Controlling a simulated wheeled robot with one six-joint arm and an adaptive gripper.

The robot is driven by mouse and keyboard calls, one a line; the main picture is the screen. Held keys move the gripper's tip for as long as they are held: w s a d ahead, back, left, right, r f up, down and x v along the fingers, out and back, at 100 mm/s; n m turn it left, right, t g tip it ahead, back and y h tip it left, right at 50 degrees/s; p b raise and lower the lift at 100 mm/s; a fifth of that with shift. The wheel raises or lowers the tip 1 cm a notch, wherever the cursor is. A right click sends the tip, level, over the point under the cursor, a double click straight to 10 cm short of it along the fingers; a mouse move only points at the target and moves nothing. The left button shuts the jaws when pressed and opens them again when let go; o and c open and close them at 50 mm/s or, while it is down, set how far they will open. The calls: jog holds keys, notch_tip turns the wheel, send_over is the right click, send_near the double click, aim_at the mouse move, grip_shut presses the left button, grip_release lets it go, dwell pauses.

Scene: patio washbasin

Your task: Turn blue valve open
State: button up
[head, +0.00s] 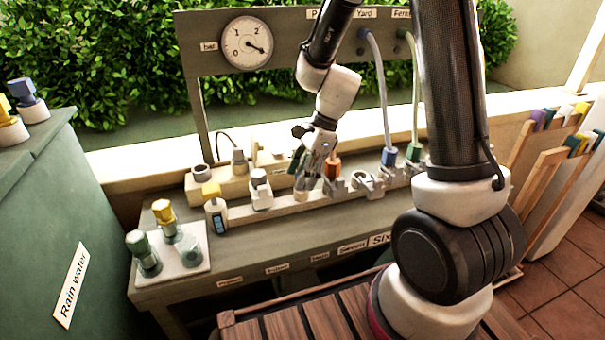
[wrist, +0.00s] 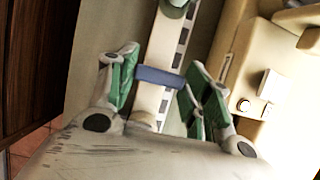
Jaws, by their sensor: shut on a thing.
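The blue valve's handle, a flat blue-grey bar (wrist: 160,77), shows in the wrist view between the green pads of my gripper (wrist: 158,84). The bar lies crosswise over the pale rail beneath it. My gripper is shut on it, with a pad at each end. In the head view my gripper (head: 305,180) points down over the middle of the bench rail. There the fingers hide the blue handle, and only a pale body shows under them.
Other valves line the rail, including a white-grey one (head: 260,190) to the left. Hoses with orange, blue and green (head: 414,152) connectors stand behind. A pressure gauge (head: 246,43) hangs on the back board. Yellow and green-topped fittings (head: 164,212) sit front left.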

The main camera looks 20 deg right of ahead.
jog(key=shift+n, duration=0.3)
jog(key=n+g, duration=0.1)
jog(key=n, duration=0.2)
jog(key=shift+w+g, duration=0.15)
jog(key=shift+g, duration=0.15)
jog(key=n+g+h, duration=0.1)
jog(key=n, duration=0.4)
jog(key=shift+w+a, duration=0.1)
jog(key=n, duration=0.2)
jog(key=n+g+h, duration=0.1)
jog(key=n, duration=0.1)
jog(key=shift+n+h, duration=0.3)
jog(key=shift+a+n+g+h, duration=0.15)
jog(key=shift+n+h, duration=0.3)
jog(key=shift+n, duration=0.7)
jog(key=shift+n+g+h, duration=0.25)
jog(key=shift+n+h, duration=0.2)
jog(key=shift+n, duration=0.7)
jog(key=o, duration=1)
